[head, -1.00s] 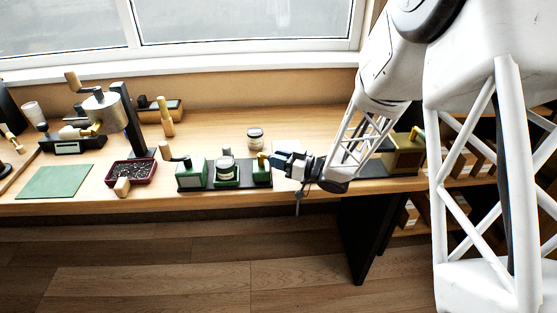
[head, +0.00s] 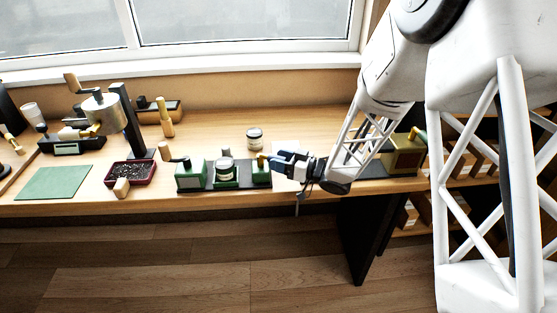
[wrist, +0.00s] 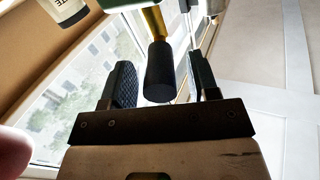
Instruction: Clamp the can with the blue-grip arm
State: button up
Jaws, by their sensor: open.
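A can (head: 225,172) with a pale lid stands in the middle of a dark fixture, between two green blocks. A brass arm (head: 262,160) rises from the right green block (head: 262,177). In the wrist view the brass arm (wrist: 154,22) ends in a dark blue-black grip (wrist: 159,75). My gripper (head: 277,162) is at the right end of the fixture, by this arm. In the wrist view my gripper (wrist: 161,75) is open, with one finger on each side of the grip and visible gaps to both. The head view hides most of the grip behind my gripper.
A tan-grip lever (head: 165,150) stands at the fixture's left block. A jar (head: 255,138) stands behind the fixture. A red tray (head: 148,180), a green mat (head: 54,183) and a metal drum on a post (head: 104,112) are farther left. A brass box (head: 404,160) is right, behind my arm.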

jog(key=v, duration=0.7)
dwell(0.3)
